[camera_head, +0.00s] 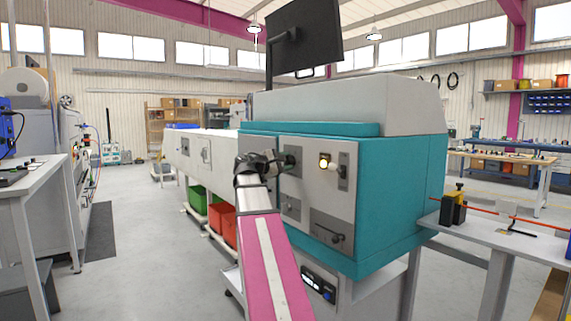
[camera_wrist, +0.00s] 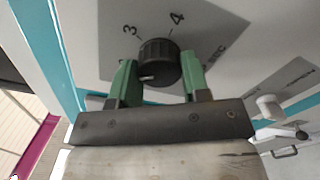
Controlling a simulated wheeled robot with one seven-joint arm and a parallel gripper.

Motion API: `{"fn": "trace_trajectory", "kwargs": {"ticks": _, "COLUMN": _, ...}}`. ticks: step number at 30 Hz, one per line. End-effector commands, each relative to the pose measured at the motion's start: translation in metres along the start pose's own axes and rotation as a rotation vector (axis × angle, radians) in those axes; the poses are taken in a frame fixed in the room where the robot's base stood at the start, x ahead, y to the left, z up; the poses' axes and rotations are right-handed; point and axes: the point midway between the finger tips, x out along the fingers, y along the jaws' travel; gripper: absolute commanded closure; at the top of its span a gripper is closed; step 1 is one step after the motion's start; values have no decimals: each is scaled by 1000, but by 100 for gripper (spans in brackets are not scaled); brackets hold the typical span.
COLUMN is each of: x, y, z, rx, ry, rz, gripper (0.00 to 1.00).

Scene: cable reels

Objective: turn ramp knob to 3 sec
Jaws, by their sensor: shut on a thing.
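The ramp knob (camera_wrist: 158,55) is a black ribbed dial on a grey label plate in the wrist view. The numerals 3 and 4 are printed beyond it, with "SEC" to its right. A short white mark shows on the knob's near left part, away from the numerals. My gripper (camera_wrist: 159,66) has green fingers on both sides of the knob and is shut on it. In the head view my gripper (camera_head: 284,162) is at the upper left of the teal machine's front panel, and the knob is hidden there.
A monitor (camera_head: 305,38) hangs above. Open floor lies to the left.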

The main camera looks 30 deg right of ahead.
Motion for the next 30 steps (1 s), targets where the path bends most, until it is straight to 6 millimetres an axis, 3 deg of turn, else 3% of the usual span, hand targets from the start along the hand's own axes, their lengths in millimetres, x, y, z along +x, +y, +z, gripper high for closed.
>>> {"fn": "trace_trajectory", "kwargs": {"ticks": 11, "x": 0, "y": 0, "z": 0, "rx": 124, "ry": 0, "rz": -2, "gripper": 81}}
{"fn": "trace_trajectory", "kwargs": {"ticks": 30, "x": 0, "y": 0, "z": 0, "rx": 698, "ry": -1, "rz": -2, "gripper": 81}}
